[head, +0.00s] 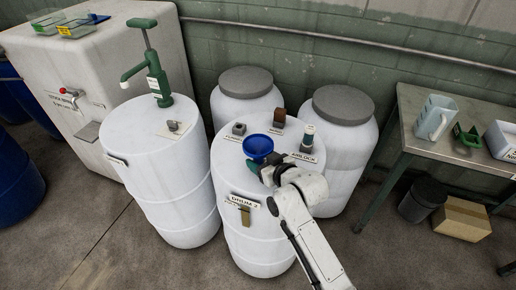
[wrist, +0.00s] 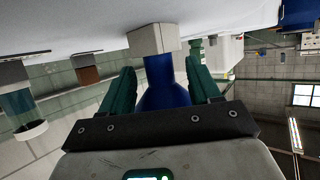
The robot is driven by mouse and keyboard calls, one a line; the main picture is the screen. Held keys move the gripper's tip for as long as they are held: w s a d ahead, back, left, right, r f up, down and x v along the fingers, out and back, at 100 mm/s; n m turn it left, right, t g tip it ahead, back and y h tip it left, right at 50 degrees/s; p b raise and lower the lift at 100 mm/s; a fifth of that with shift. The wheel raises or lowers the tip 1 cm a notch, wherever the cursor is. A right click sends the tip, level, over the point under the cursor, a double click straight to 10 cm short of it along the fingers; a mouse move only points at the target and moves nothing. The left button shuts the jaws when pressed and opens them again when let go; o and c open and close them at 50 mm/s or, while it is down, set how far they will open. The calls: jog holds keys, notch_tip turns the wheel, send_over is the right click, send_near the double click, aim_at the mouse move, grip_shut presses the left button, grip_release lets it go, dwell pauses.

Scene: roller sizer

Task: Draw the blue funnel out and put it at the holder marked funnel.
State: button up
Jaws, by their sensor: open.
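The blue funnel (head: 258,146) stands mouth up over the top of the drum marked DRUM 2 (head: 240,190). My gripper (head: 267,165) is beside it, on its near right side. In the wrist view my gripper (wrist: 160,78) is open, with a green finger on each side of the blue funnel (wrist: 160,75). Whether either finger touches it I cannot tell. The funnel's narrow end meets a pale block (wrist: 153,38) there. A grey holder (head: 238,129) with a small label stands behind left of the funnel; I cannot read the label surely.
A brown block (head: 279,117) and the airlock (head: 307,138) stand on the same drum top. A drum with a green hand pump (head: 160,75) is to the left. Two grey-lidded drums (head: 345,104) stand behind. A bench (head: 440,145) with a jug is at the right.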

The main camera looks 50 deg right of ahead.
jog(key=shift+w+f, duration=0.1)
jog(key=shift+w, duration=0.05)
jog(key=shift+c, duration=0.4)
grip_shut()
